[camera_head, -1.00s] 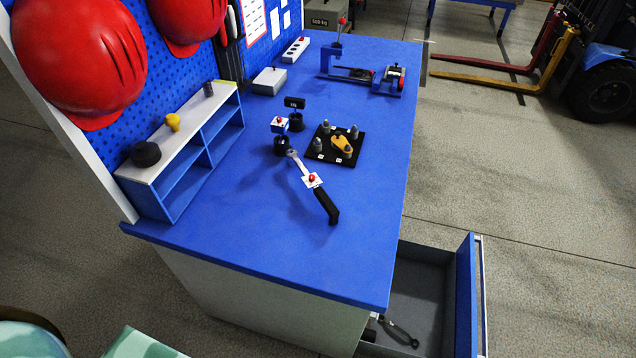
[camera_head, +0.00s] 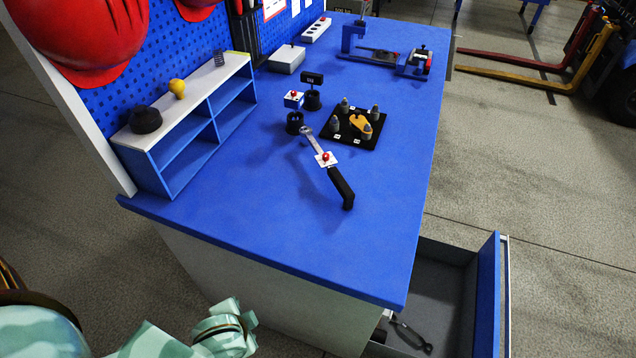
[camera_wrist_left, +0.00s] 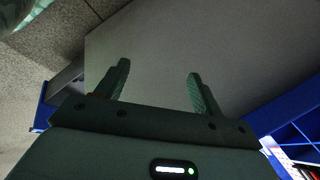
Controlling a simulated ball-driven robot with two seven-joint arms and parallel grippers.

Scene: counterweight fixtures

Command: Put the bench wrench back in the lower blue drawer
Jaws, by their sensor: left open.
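The bench wrench (camera_head: 341,185) lies on the blue bench top, its black handle toward the front right and its metal head beside a black round holder. A white tag with a red knob sits on its middle. A drawer with a blue front (camera_head: 488,297) stands open at the bench's right end; a dark tool (camera_head: 411,335) lies in it. Whether it is the lower drawer cannot be told. My left gripper (camera_wrist_left: 158,88) is open and empty in the left wrist view, facing a plain grey panel, away from the wrench. My right gripper is out of view.
A black plate (camera_head: 352,138) with several grey pegs and a yellow part lies behind the wrench. A white-topped shelf (camera_head: 190,108) stands at the left, and a blue clamp fixture (camera_head: 385,60) at the back. The front of the bench top is clear.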

